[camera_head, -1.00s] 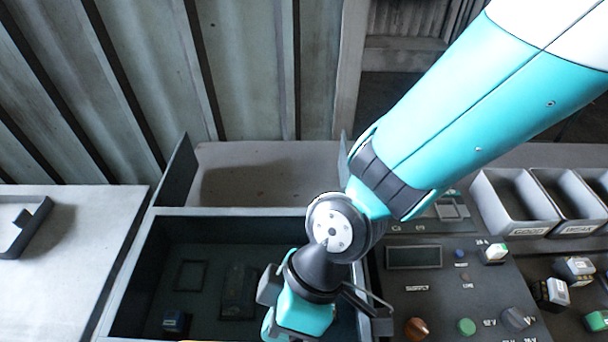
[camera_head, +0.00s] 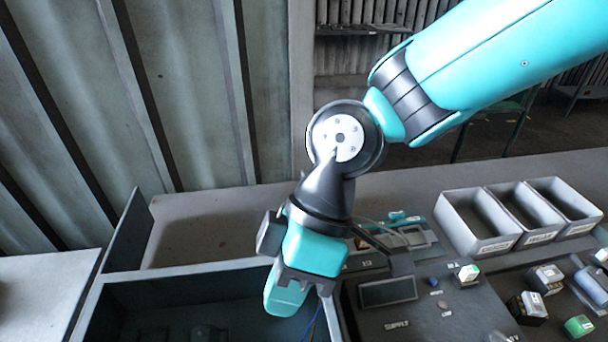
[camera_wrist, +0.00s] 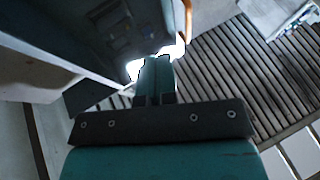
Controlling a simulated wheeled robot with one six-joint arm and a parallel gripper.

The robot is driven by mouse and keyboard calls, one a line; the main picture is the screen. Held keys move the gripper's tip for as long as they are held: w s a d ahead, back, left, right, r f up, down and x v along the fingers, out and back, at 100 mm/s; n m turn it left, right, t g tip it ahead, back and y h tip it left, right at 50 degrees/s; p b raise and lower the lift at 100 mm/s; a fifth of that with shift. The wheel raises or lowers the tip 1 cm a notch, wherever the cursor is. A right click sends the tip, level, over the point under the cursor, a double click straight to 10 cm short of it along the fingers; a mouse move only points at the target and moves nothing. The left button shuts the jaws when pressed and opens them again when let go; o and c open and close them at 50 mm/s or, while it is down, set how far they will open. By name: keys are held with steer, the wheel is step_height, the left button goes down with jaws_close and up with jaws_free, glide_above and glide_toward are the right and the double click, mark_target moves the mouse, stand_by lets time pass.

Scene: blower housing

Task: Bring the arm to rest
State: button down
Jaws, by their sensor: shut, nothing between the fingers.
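My arm reaches in from the upper right of the head view, its wrist bent downward. My gripper (camera_head: 287,300) hangs over the right part of the dark open housing box (camera_head: 180,282), near its right wall. In the wrist view my gripper (camera_wrist: 155,75) shows as a narrow teal shape beyond a dark bracket. Its fingers are together with nothing between them. The fingertips are hard to make out in both views.
A dark control panel (camera_head: 400,318) with a small display and knobs lies right of the box. Pale bins (camera_head: 480,222) stand behind it. Small coloured parts (camera_head: 545,278) lie at the right. A pale table (camera_head: 40,290) is at the left.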

steer(key=d+r+m+t, duration=0.2)
steer(key=d+m, duration=0.4)
steer(key=d, duration=0.3)
steer(key=w+d+r+m+t+b, duration=0.1)
steer(key=d+r+m+t, duration=0.2)
steer(key=d+m, duration=0.3)
steer(key=d, duration=0.3)
steer(key=shift+d+r, duration=0.25)
stand_by(0.7)
